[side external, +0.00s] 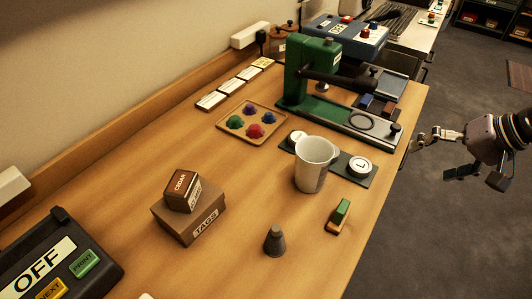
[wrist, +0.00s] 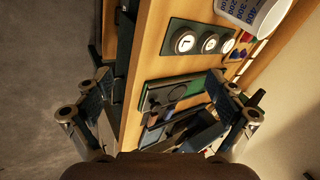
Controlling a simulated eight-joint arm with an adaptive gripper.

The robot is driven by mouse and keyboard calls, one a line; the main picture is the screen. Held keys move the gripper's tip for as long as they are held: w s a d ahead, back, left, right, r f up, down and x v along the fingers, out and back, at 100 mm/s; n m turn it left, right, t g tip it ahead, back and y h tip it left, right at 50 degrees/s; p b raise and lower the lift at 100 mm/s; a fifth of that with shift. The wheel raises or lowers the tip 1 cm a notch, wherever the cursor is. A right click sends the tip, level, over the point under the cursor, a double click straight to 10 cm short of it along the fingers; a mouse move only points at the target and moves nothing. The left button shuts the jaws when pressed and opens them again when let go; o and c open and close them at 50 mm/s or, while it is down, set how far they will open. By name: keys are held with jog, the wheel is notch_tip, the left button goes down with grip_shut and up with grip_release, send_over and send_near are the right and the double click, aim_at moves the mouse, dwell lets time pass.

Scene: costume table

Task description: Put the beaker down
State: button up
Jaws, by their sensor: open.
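The white beaker (side external: 313,168) stands upright on the wooden table, at the near edge of a dark mat (side external: 352,181). In the wrist view, the beaker (wrist: 254,14) is cut off by the top edge, with blue volume numbers showing on its side. My gripper (side external: 428,160) is off the right edge of the table, well apart from the beaker. In the wrist view, the fingers of my gripper (wrist: 160,80) are spread wide with nothing between them.
A green press (side external: 312,75) stands behind the mat. The front of the table has bare wood.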

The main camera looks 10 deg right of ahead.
jog(key=s+d+n+t+h, duration=0.2)
jog(key=s+d+n+h, duration=0.2)
jog(key=s+d+n, duration=0.1)
jog(key=shift+d+r+n, duration=0.25)
jog(key=shift+d+n, duration=0.35)
jog(key=shift+d, duration=0.45)
